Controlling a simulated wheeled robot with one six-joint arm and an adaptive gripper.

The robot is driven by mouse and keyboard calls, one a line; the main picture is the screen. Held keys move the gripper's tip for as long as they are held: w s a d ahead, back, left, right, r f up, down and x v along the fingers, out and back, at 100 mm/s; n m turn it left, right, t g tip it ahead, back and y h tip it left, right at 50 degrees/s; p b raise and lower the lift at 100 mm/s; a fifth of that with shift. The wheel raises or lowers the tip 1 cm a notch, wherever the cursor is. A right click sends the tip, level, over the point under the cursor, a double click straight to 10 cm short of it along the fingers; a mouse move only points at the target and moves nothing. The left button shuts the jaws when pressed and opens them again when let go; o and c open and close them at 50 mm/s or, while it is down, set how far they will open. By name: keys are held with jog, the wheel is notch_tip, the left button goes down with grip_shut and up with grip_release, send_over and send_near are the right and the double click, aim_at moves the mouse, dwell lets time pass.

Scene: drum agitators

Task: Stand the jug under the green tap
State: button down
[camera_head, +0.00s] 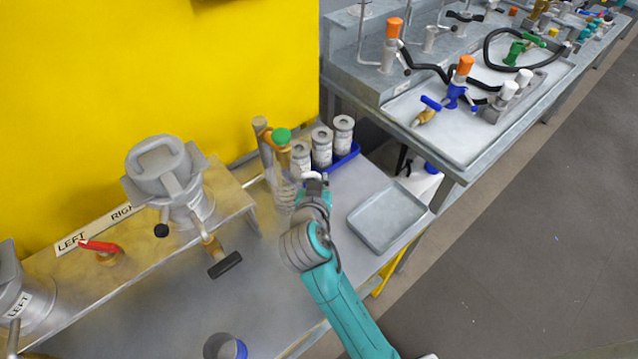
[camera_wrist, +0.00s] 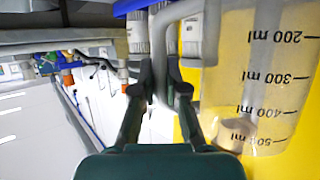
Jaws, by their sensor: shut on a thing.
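A clear jug (camera_head: 283,192) is on the left side of my gripper (camera_head: 312,180), near the back of the metal bench. It also shows in the wrist view (camera_wrist: 262,75), with its ml scale upside down in that picture. My gripper (camera_wrist: 158,92) is shut on the jug's grey handle (camera_wrist: 208,38). The jug looks upright; whether its base touches the bench cannot be told. The fitting's lower part and any spout are hidden.
Several grey labelled bottles (camera_head: 322,147) stand in a blue tray (camera_head: 347,158) right of the jug. An empty grey tray (camera_head: 388,217) lies to the right. A red-handled tap (camera_head: 103,250) and a black-handled tap (camera_head: 222,262) are left.

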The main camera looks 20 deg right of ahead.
jog(key=shift+w+d, duration=0.2)
jog(key=shift+w, duration=0.25)
jog(key=shift+w+d+f, duration=0.1)
jog(key=shift+w+f, duration=0.05)
jog(key=shift+f, duration=0.75)
jog(key=shift+w+d+f, duration=0.1)
jog(key=shift+f, duration=0.75)
jog(key=shift+f, duration=0.1)
jog(key=c, duration=1.2)
grip_release()
jog(key=shift+s+a, duration=0.1)
jog(key=v, duration=1.2)
